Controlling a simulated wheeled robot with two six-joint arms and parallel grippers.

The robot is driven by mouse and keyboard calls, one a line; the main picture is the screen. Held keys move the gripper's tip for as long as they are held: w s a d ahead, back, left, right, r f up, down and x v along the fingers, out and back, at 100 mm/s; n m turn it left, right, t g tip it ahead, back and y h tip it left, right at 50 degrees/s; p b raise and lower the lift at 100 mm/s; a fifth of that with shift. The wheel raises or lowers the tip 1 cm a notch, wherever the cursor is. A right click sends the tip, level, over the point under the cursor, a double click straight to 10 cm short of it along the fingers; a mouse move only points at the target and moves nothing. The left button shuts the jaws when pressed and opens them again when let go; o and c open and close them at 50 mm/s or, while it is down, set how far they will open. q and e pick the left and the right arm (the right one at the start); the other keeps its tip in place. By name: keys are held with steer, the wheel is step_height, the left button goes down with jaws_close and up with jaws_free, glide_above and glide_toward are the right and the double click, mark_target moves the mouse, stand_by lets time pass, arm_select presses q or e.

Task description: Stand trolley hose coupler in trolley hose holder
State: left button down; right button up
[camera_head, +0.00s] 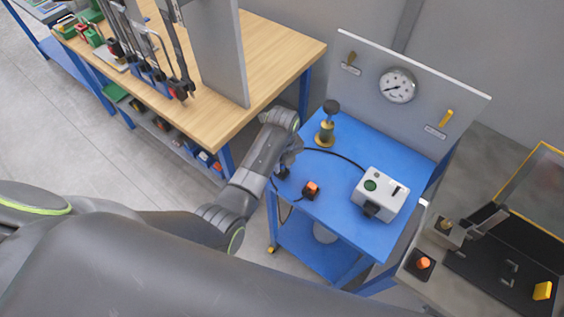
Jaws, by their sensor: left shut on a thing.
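My left gripper (284,171) is at the left edge of the blue trolley top (345,205), low over it. It is shut on a small dark thing that I take to be the trolley hose coupler, mostly hidden by the fingers. A thin black hose (336,154) runs from the grey-white box (380,194) on the trolley toward my gripper. I cannot make out the hose holder for certain; it may be hidden by the gripper. My right gripper is not in view.
A brass fitting with a black knob (325,126) stands behind my gripper. A back panel (435,90) carries a gauge (397,85). A wooden workbench (270,55) is at the left, behind my arm.

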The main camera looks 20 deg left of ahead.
arm_select(q)
steer(key=shift+f, duration=0.75)
steer(key=shift+r, duration=0.15)
steer(key=shift+r, duration=1.15)
